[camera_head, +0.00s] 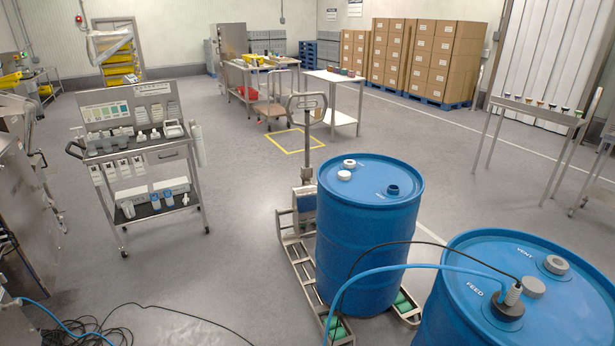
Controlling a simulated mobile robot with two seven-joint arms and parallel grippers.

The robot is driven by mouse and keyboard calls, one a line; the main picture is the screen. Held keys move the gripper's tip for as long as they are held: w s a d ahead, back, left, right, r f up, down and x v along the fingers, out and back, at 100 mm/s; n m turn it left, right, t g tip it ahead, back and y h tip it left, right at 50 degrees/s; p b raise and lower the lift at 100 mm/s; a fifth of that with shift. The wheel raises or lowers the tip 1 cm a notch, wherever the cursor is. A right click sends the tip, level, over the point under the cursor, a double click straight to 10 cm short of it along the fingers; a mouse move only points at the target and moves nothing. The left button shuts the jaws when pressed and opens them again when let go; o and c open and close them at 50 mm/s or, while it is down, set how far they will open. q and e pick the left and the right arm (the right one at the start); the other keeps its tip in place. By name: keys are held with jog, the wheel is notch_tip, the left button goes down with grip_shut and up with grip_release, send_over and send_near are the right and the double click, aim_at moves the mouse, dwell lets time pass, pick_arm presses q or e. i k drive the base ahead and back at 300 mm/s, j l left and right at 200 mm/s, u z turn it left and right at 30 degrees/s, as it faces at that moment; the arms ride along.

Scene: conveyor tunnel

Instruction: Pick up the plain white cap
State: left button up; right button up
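Two small white round pieces sit on top of the middle blue drum (367,245), near its left and back rim. The nearer one (344,175) looks like a plain white cap lying flat. The farther one (349,163) is white with a greyer centre, and I cannot tell if it is a cap or a fitting. A dark blue bung opening (392,190) is at the right of the same lid. On the right drum (470,322), a light grey disc (533,287) lies between the FEED and VENT fittings. Neither gripper is in view.
A black-and-blue hose pair runs to the FEED fitting (507,303), crossing before the middle drum. That drum stands on a pallet truck (296,250). A stocked cart (150,198) stands left. Cables (85,333) lie on the floor at front left. The floor between is clear.

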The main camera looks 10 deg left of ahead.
aim_at(343, 175)
jog(key=i+j+u, duration=0.15)
jog(key=u, duration=0.25)
jog(key=i+j+u, duration=0.1)
jog(key=u, duration=0.3)
jog(key=i+u, duration=0.25)
jog(key=u, duration=0.15)
jog(key=i, duration=3.35)
jog(key=i+z, duration=0.1)
jog(key=z, duration=0.3)
jog(key=i+z, duration=0.1)
jog(key=z, duration=0.25)
jog(key=i+j+z, duration=0.1)
jog(key=z, duration=0.65)
jog(key=i+j, duration=0.05)
